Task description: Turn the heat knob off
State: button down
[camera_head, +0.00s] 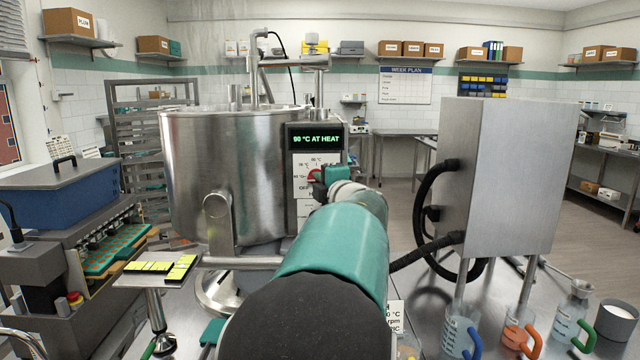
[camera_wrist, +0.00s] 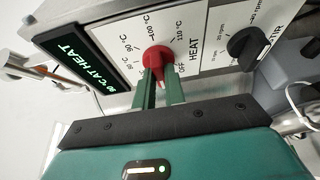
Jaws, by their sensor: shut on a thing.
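The red heat knob (camera_wrist: 158,58) sits on a white dial plate (camera_wrist: 128,30) marked HEAT, with temperatures and OFF around it. My gripper (camera_wrist: 160,80) is shut on the knob, its two green fingers on either side of it. The knob's narrow end points down between the fingers in the wrist view, toward the side near the OFF mark. In the head view the knob (camera_head: 314,176) shows at the left of my gripper (camera_head: 325,180), partly hidden by it. The display (camera_head: 317,139) above reads "90 °C AT HEAT" in green.
A black STIR knob (camera_wrist: 245,43) sits beside the heat dial. The large steel kettle (camera_head: 225,170) stands left of the control panel. A grey steel cabinet (camera_head: 500,175) with black hoses stands at the right. Jugs with coloured handles, one blue (camera_head: 460,335), stand at the front right.

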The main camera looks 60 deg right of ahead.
jog(key=shift+w+r+n+g+y, duration=0.15)
jog(key=shift+n+g, duration=0.4)
jog(key=shift+n, duration=0.65)
jog(key=shift+n+g+y, duration=0.25)
jog(key=shift+n+g, duration=0.35)
jog(key=shift+n, duration=0.6)
jog(key=shift+w+r+n+g+y, duration=0.15)
jog(key=shift+n+g, duration=0.4)
jog(key=shift+n, duration=0.65)
jog(key=shift+s, duration=0.15)
jog(key=shift+f, duration=0.1)
jog(key=c, duration=1.5)
grip_release()
jog(key=shift+o, duration=0.2)
jog(key=shift+a, duration=0.1)
jog(key=v, duration=1.3)
jog(key=shift+s+a, duration=0.2)
jog(key=shift+a, duration=0.1)
